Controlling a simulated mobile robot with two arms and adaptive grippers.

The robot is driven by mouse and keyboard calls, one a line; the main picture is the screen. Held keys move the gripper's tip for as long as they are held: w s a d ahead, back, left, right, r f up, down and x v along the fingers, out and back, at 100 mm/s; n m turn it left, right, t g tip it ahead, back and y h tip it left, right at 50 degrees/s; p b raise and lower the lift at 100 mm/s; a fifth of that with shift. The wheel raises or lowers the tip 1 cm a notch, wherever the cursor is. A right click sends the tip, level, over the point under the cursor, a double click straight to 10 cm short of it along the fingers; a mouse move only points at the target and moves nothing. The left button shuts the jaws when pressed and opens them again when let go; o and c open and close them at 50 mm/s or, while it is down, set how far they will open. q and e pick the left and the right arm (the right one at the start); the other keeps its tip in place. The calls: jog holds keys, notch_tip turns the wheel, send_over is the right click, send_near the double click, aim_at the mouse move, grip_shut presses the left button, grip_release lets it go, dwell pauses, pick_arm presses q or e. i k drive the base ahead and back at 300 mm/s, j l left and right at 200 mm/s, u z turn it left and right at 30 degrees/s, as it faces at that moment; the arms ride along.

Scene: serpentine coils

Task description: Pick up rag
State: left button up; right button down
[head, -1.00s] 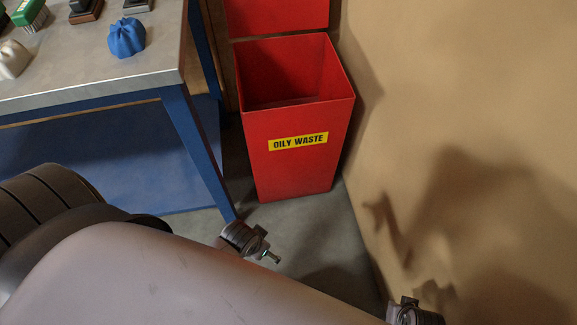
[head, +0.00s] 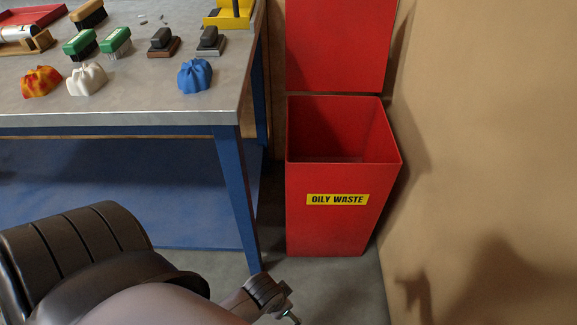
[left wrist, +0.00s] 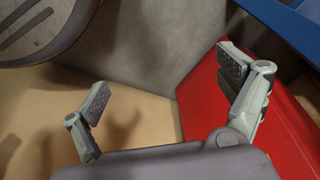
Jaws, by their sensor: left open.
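Three crumpled rags lie in a row near the front edge of the workbench (head: 150,118) in the head view. One is orange-red with yellow patches (head: 41,81), one is white (head: 87,79), and one is blue (head: 195,76), nearest the bench's right end. My left gripper (left wrist: 166,75) shows in the left wrist view with its two fingers spread wide and nothing between them. No rag shows in that view. My right gripper is in neither view.
A red bin marked OILY WASTE (head: 337,226) stands open beside the bench's right end, lid raised. Its red side also shows in the left wrist view (left wrist: 285,135). A tan wall (head: 490,130) borders the right. Several brushes (head: 80,44) and blocks (head: 163,42) sit behind the rags.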

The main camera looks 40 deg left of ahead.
aim_at(38, 82)
jog(key=u, duration=2.55)
